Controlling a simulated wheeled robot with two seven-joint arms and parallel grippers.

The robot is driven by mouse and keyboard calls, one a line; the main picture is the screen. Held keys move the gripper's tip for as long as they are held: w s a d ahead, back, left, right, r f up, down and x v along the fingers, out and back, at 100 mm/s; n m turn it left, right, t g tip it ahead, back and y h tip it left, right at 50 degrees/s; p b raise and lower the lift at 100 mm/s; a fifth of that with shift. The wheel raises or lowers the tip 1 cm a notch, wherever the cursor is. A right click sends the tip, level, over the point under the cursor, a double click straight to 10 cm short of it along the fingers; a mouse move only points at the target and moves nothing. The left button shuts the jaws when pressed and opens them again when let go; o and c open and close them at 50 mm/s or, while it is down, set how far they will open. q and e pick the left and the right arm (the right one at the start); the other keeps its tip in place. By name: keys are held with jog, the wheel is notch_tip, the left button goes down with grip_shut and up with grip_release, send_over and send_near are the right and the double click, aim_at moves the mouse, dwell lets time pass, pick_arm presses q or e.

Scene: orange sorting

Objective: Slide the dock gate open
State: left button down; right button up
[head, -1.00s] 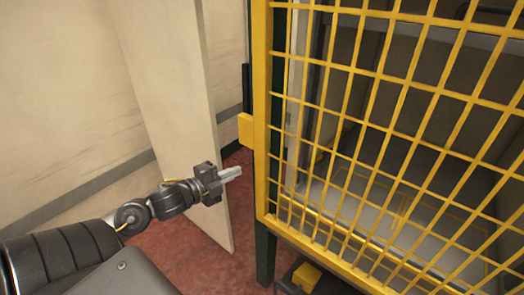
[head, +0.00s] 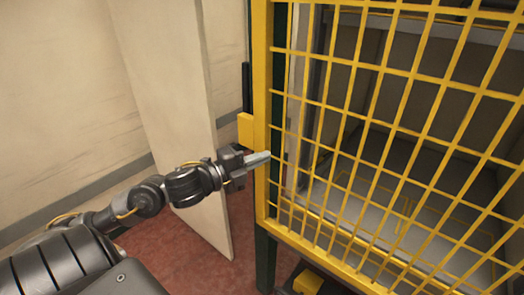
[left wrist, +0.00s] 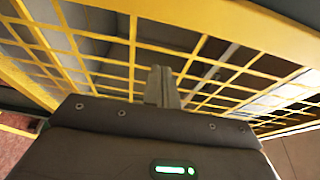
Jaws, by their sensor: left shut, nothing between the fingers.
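The dock gate (head: 262,110) is a yellow frame with a yellow wire grid, filling the right half of the head view. A yellow block (head: 246,130) sticks out from its left edge. My left gripper (head: 264,157) is shut and empty, with its fingertips at the gate's left upright, just below the block. I cannot tell whether they touch it. In the left wrist view the shut fingers (left wrist: 162,87) point at the gate's grid (left wrist: 134,60). My right gripper is not in view.
A pale upright panel (head: 170,100) stands left of the gate, near my left arm. Behind the grid is a grey bay with yellow floor markings (head: 400,205). A dark item with a yellow top (head: 308,282) sits low under the gate. Red floor (head: 165,255) shows between.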

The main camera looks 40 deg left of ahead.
aim_at(272, 143)
pick_arm(q)
jog(key=x, duration=0.2)
jog(key=p+x, duration=0.1)
jog(key=x, duration=0.1)
jog(key=shift+r, duration=0.3)
jog(key=shift+w+a+f+p, duration=0.15)
jog(key=shift+a+p, duration=0.1)
jog(key=shift+p, duration=0.05)
jog(key=a, duration=0.2)
jog(key=shift+a+p, duration=0.35)
jog(key=shift+p, duration=0.05)
jog(key=shift+a+f, duration=0.1)
jog(key=shift+a, duration=0.25)
